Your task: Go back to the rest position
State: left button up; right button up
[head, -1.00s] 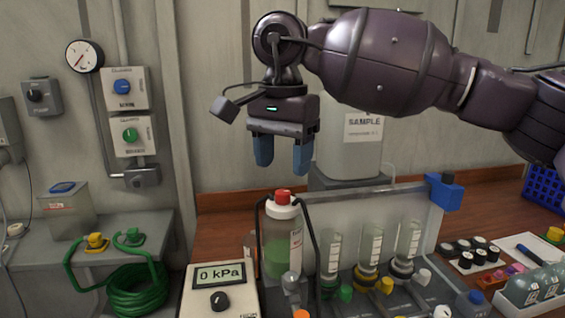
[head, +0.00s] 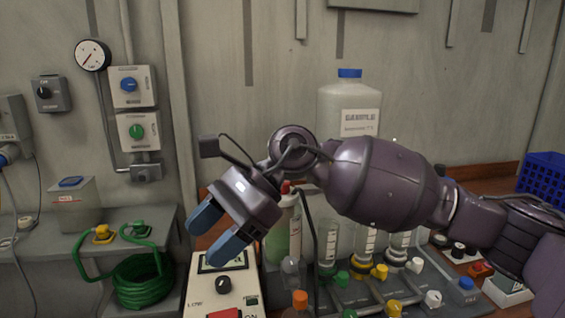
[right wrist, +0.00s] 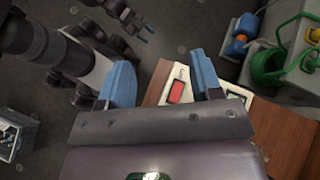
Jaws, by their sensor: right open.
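My right gripper (head: 213,235) hangs in front of the bench in the head view, tilted down and to the left. Its two blue fingers are apart with nothing between them. It covers part of the pump box (head: 223,285) with its display and black knob. In the right wrist view the open blue fingers (right wrist: 163,84) point away over the floor and the bench edge. My left gripper is not in the head view; an arm with blue fingertips (right wrist: 143,28) shows at the top of the right wrist view, too small to judge.
Behind my right arm stand a green-filled bottle (head: 284,228), several tubes with coloured caps and a large sample jug (head: 349,110). A coiled green hose (head: 143,280) lies on the left shelf. A blue crate (head: 542,180) stands at the far right.

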jog(key=w+d+f+n+t, duration=0.2)
jog(key=d+f+n+t, duration=0.2)
jog(key=d+n+t, duration=0.35)
jog(key=w+d+f+n+t+h, duration=0.1)
jog(key=w+d+f+n+t, duration=0.15)
jog(key=d+n+t, duration=0.5)
jog(key=w+d+f+n+t, duration=0.1)
jog(key=d+f+n+t, duration=0.25)
jog(key=n+t, duration=0.75)
jog(key=s+d+f+m+g+h, duration=0.3)
jog(key=d+f+m+h, duration=0.15)
jog(key=f, duration=0.25)
jog(key=s+d+f+m+g+h, duration=0.3)
jog(key=d+f+m, duration=0.1)
jog(key=d+f, duration=0.25)
jog(key=s+d+f+m+g+h, duration=0.1)
jog(key=s+d+f+m+g, duration=0.25)
jog(key=s, duration=0.45)
jog(key=s+d+f+m+g, duration=0.2)
jog(key=s+f+g, duration=0.25)
jog(key=s, duration=0.35)
jog(key=s+d+f+m+g+h, duration=0.1)
jog(key=s+d+f+m+g, duration=0.2)
jog(key=s+f, duration=0.35)
jog(key=w+f+n+t+y, duration=0.1)
jog(key=w+f+t, duration=0.5)
jog(key=f+t, duration=0.1)
jog(key=shift+w+a+t, duration=0.15)
jog(key=shift+a+t, duration=0.2)
jog(key=shift+t, duration=0.05)
